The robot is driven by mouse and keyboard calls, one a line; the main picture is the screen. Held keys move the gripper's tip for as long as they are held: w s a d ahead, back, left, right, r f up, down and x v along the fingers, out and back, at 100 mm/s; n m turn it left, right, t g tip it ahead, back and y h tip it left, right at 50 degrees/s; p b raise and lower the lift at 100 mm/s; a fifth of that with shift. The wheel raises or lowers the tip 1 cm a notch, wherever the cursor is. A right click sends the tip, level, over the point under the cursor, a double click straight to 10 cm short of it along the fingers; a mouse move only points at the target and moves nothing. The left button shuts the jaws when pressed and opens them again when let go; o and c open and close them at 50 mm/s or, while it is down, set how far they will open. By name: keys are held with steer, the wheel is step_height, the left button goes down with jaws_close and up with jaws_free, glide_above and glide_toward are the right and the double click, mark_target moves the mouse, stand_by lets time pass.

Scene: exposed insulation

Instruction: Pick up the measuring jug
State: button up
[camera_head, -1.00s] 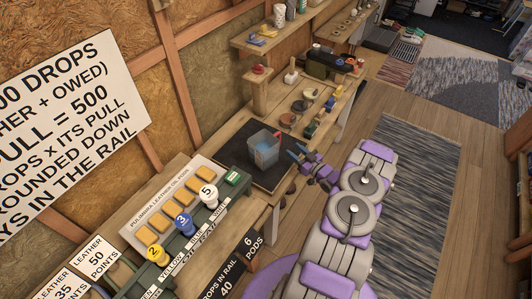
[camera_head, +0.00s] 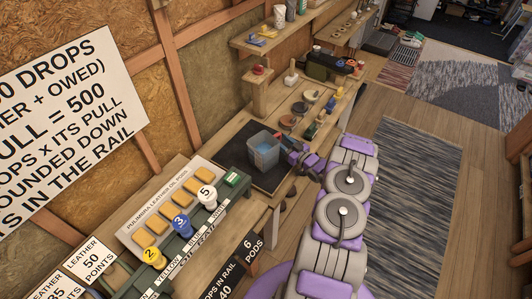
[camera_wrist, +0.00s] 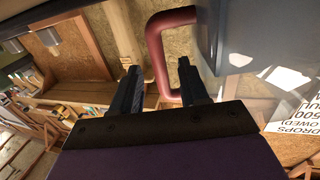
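The measuring jug (camera_head: 263,148) is a clear, bluish-grey container standing on a dark mat (camera_head: 239,165) on the workbench. In the wrist view the jug's wall (camera_wrist: 250,35) fills the upper right, and its red handle (camera_wrist: 157,50) loops out to the left. My gripper (camera_wrist: 159,68) is open, with one dark finger on each side of the handle's outer bar. I see no clear sign of the fingers pressing on it. In the head view my gripper (camera_head: 288,150) is at the jug's right side, and the handle is mostly hidden there.
A rail with numbered pods (camera_head: 183,224) and a tray of orange pads (camera_head: 170,215) lie left of the mat. Bowls (camera_head: 300,107) and small bottles stand farther along the bench. A shelf (camera_head: 270,45) is on the wall behind.

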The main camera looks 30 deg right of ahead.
jaws_close()
stand_by(1.2)
